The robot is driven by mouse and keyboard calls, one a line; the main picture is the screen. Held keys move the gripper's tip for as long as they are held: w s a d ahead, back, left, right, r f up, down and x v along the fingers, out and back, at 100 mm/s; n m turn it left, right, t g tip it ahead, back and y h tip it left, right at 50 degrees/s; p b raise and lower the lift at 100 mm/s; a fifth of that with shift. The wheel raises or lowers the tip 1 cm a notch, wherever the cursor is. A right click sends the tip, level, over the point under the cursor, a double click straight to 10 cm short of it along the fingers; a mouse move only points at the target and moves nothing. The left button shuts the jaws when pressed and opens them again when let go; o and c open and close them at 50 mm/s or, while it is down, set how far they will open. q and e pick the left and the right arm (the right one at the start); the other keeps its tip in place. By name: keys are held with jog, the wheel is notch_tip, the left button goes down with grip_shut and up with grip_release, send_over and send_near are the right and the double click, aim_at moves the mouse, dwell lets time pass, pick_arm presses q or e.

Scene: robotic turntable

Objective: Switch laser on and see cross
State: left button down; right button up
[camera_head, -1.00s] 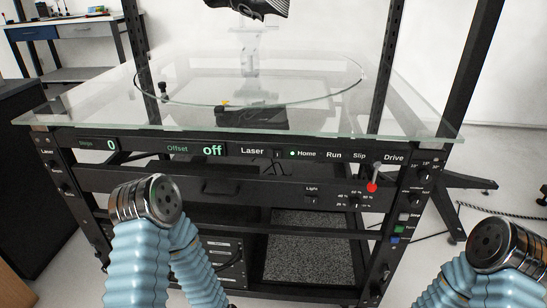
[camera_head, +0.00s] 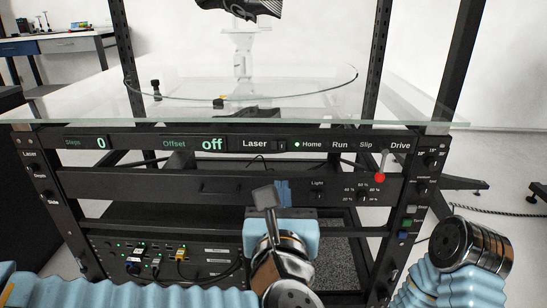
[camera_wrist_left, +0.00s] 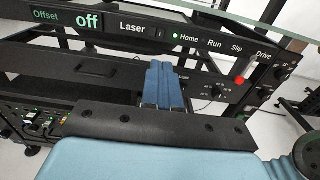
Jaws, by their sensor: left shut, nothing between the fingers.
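The black control panel (camera_head: 120,143) runs across the front of the rack under the glass top. The Laser label (camera_head: 255,144) has a small dark switch (camera_head: 281,145) just to its right; its position is too small to read. The switch also shows in the left wrist view (camera_wrist_left: 159,34). No laser cross is visible on the glass or the dark object above it. My left gripper (camera_head: 284,184), with blue fingers, is shut and empty, below the switch and apart from it. Its fingers (camera_wrist_left: 163,70) point up toward the panel in the left wrist view. My right gripper is out of frame.
The glass top (camera_head: 420,112) overhangs the panel. A red-knobbed lever (camera_head: 380,177) hangs below Slip and Drive. The offset display (camera_head: 212,144) reads off, and a green light (camera_head: 297,145) glows beside Home. Cables and a lit unit (camera_head: 165,255) sit low in the rack.

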aim_at(282, 145)
pick_arm(q)
jog(key=shift+w, duration=0.1)
jog(key=w+p, duration=0.1)
jog(key=w, duration=1.3)
jog(key=shift+p, duration=0.4)
